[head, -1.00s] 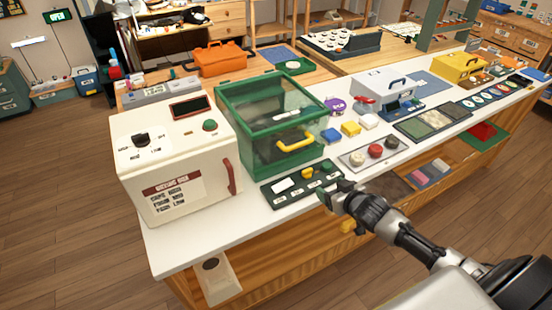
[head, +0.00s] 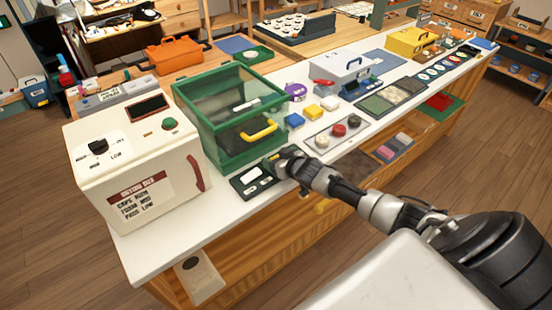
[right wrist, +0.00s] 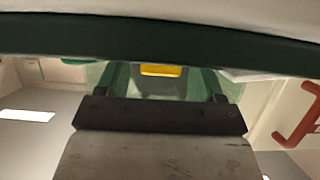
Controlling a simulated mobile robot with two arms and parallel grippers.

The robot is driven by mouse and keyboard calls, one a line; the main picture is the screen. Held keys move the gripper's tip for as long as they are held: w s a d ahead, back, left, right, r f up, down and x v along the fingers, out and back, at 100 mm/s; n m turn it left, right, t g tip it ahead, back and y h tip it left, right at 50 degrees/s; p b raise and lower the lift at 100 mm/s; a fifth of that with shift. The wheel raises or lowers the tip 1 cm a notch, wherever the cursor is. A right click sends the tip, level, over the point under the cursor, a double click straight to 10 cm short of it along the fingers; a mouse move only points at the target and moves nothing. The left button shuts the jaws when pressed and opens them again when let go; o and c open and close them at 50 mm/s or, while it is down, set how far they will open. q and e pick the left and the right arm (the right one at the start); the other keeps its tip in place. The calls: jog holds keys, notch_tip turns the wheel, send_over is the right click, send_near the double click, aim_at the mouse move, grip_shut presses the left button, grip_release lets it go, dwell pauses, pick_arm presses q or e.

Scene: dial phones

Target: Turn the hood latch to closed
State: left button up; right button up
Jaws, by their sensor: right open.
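The hood (head: 232,112) is a green-framed box with clear panels and a yellow handle (head: 258,130) on its front. A black panel (head: 240,188) with a white card (head: 251,174) lies on the counter in front of it. I cannot tell for sure which part is the latch. My right gripper (head: 276,163) is over the right part of this panel, hiding its knobs, close to the hood's front. In the right wrist view the open fingers (right wrist: 161,80) have a yellow part (right wrist: 160,70) beyond and between them; whether they touch anything is unclear. My left gripper is not in view.
A cream oven-like box (head: 135,160) with a red handle (head: 194,172) stands left of the hood. The counter's front edge is bare at lower left.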

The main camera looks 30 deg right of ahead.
jog(key=shift+w, duration=0.2)
jog(key=c, duration=0.9)
jog(key=shift+a+r+m+h+p, duration=0.25)
jog(key=shift+m+h+p, duration=0.15)
jog(key=shift+p, duration=0.1)
jog(key=shift+w+m+h+p, duration=0.1)
jog(key=shift+m+h+p, duration=0.25)
jog(key=shift+m+h, duration=0.75)
jog(key=shift+h, duration=0.3)
jog(key=shift+m+h+b, duration=0.4)
jog(key=shift+m+h, duration=0.3)
jog(key=shift+h, duration=0.1)
jog(key=shift+d, duration=0.1)
